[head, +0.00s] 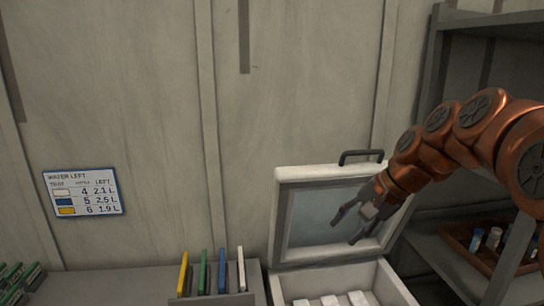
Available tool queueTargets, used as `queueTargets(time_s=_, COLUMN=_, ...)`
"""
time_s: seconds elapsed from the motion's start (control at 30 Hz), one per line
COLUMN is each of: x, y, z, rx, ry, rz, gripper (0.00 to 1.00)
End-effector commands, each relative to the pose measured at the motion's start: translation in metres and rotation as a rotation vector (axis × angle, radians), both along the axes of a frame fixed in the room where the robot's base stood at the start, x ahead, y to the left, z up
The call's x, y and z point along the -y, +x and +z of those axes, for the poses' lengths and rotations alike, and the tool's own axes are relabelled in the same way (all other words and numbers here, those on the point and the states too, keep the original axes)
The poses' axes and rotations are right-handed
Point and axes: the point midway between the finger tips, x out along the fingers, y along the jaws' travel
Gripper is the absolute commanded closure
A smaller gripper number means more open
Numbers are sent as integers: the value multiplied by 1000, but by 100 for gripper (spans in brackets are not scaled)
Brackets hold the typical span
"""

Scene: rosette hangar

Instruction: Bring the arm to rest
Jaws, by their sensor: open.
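My copper-coloured arm reaches in from the right side of the head view. My gripper (347,226) is open, with nothing visible between its fingers. It is in front of the raised lid (303,225) of a white box. Part of the lid is hidden behind the gripper and wrist.
The box (393,285) stands open with several white blocks (330,300) inside. To its left, a holder (215,299) carries upright coloured panels. Dark shelves with a brown tray (456,238) stand at the right. A water chart (85,192) hangs on the wall.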

Motion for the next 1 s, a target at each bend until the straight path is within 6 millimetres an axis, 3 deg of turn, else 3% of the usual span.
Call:
queueTargets(time_s=0.1, x=-14, y=-44, z=-28, rx=-38, ry=-78, rz=96, gripper=59)
queueTargets(time_s=0.33, x=-22, y=-130, z=-79, rx=-110, ry=-229, rz=283, gripper=59)
queueTargets(time_s=0.7, x=2, y=-265, z=-155, rx=-231, ry=-435, rz=573, gripper=59)
queueTargets(time_s=0.9, x=18, y=-305, z=-177, rx=-273, ry=-486, rz=662, gripper=59)
queueTargets(time_s=1.0, x=21, y=-312, z=-180, rx=-279, ry=-496, rz=679, gripper=59)
